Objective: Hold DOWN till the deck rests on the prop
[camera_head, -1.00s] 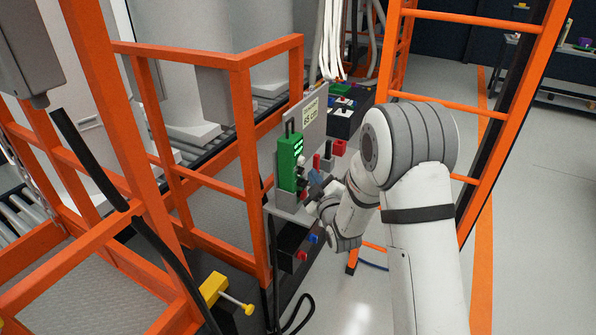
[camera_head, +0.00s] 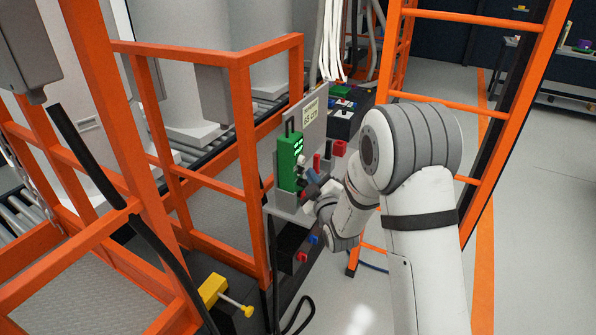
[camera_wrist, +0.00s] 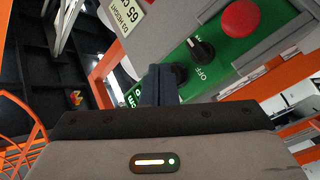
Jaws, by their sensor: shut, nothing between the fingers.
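My gripper (camera_wrist: 165,78) is shut and empty, its dark fingertips against or just in front of a round black button (camera_wrist: 181,71) on the green control box. Contact is hard to tell. The button's label is mostly covered. In the head view the green box (camera_head: 290,160) stands on a grey panel, with my gripper (camera_head: 311,184) at its lower right. The wrist view also shows a black OFF knob (camera_wrist: 202,47) and a red mushroom button (camera_wrist: 240,16). The grey textured deck (camera_head: 85,290) lies inside orange rails. I cannot make out the prop or any gap.
Orange rails (camera_head: 238,62) stand left of the panel; an orange ladder (camera_head: 485,185) stands right. A height sign (camera_wrist: 122,14) reads about 65 cm. A yellow block with a rod (camera_head: 213,290) sits low by the rails. Rollers (camera_head: 190,154) lie behind. Open floor is right.

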